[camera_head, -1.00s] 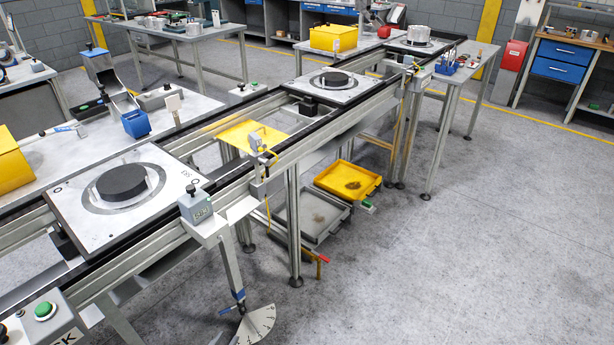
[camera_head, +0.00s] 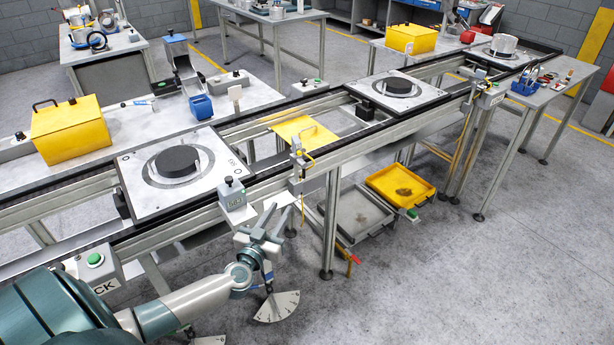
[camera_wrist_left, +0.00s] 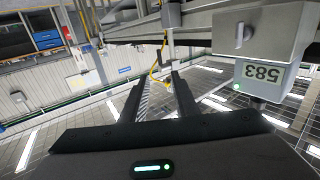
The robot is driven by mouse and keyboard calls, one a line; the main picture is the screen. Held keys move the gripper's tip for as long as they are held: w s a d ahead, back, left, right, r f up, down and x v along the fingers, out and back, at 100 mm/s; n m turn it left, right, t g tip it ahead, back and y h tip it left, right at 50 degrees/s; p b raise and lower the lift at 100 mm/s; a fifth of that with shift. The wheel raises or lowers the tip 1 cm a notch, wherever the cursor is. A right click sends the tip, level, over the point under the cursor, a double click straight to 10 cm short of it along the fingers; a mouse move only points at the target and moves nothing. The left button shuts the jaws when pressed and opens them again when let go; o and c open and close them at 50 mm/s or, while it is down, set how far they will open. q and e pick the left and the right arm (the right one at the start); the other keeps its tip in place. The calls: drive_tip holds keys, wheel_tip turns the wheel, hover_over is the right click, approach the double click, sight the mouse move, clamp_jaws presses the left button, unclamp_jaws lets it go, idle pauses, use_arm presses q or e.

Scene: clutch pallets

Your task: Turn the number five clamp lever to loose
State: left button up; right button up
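A lever with a blue part (camera_head: 268,276) hangs below the near conveyor rail, beside a pale fan-shaped scale plate (camera_head: 277,307). No readable number five shows on it, and its setting is too small to read. My left gripper (camera_head: 276,224) is open and empty, just above this lever and beside the grey labelled box (camera_head: 235,196); my arm hides part of the lever area. In the left wrist view, the two fingers (camera_wrist_left: 160,95) stand apart with nothing between them, and the grey box (camera_wrist_left: 268,45) is at upper right. My right gripper is not in view.
Rail legs (camera_head: 330,225) and a red-tipped handle (camera_head: 352,259) stand right of my gripper. A grey tray (camera_head: 358,215) and a yellow tray (camera_head: 400,187) sit low beneath the rail. A pallet with a black disc (camera_head: 178,161) is above left. Floor at right is clear.

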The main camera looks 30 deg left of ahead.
use_arm(q)
drive_tip(key=b, duration=0.2)
approach(303, 174)
drive_tip(key=w, duration=0.2)
drive_tip(key=w+a, duration=0.1)
drive_tip(key=w, duration=0.5)
drive_tip(key=shift+w+a+f, duration=0.1)
drive_tip(key=shift+w+a, duration=0.15)
drive_tip(key=shift+c, duration=0.3)
clamp_jaws()
